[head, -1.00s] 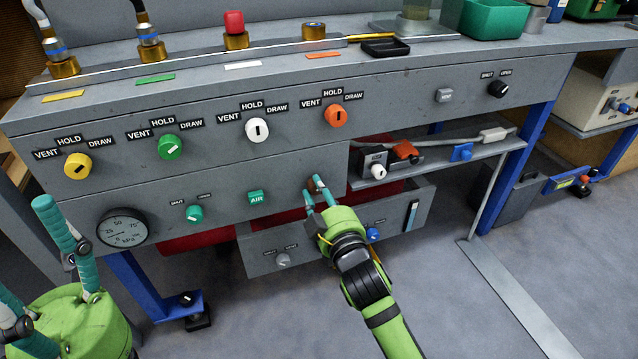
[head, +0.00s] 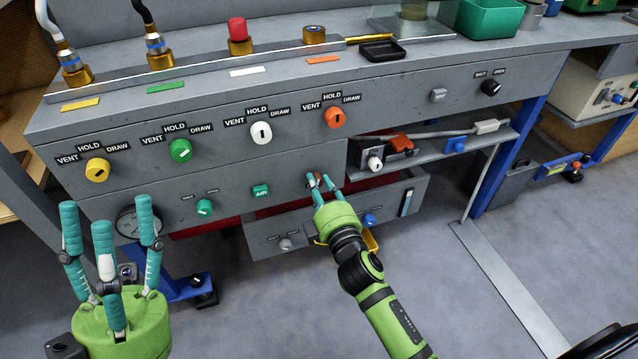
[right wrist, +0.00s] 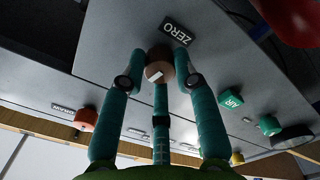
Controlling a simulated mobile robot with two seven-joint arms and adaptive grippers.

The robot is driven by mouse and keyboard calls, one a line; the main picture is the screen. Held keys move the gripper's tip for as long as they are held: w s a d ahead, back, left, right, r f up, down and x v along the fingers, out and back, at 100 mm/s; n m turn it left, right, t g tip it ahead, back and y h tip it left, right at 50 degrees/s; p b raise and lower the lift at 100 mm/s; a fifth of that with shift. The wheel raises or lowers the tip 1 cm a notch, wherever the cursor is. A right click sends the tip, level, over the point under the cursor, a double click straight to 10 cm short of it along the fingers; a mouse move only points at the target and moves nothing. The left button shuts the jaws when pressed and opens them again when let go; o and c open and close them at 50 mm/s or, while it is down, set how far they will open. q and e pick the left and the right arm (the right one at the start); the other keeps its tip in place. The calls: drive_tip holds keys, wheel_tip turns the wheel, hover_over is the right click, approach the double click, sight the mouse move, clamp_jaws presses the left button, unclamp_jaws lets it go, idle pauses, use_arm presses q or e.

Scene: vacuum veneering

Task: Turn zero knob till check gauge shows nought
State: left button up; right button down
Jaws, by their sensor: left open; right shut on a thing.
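The zero knob (right wrist: 158,70) is a brown round knob with a pale mark, beside the ZERO label (right wrist: 178,32) on the grey panel. My right gripper (head: 322,182) has its teal fingers closed around this knob; the right wrist view shows fingers on both sides and one below. The check gauge (head: 126,222) is a round dial at the panel's lower left. It is mostly hidden behind my left gripper, so its needle cannot be read. My left gripper (head: 106,212) is open and empty, fingers upward, in front of the gauge.
Yellow (head: 97,170), green (head: 180,151), white (head: 261,132) and orange (head: 334,117) valve knobs line the panel above. A teal AIR button (head: 261,191) sits left of my right gripper. An open drawer (head: 268,232) juts out below it.

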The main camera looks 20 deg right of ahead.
drive_tip(key=shift+d, duration=0.1)
idle(0.4)
drive_tip(key=c, duration=0.9)
unclamp_jaws()
drive_tip(key=shift+c, duration=0.2)
drive_tip(key=s, duration=1.2)
drive_tip(key=shift+d, duration=0.15)
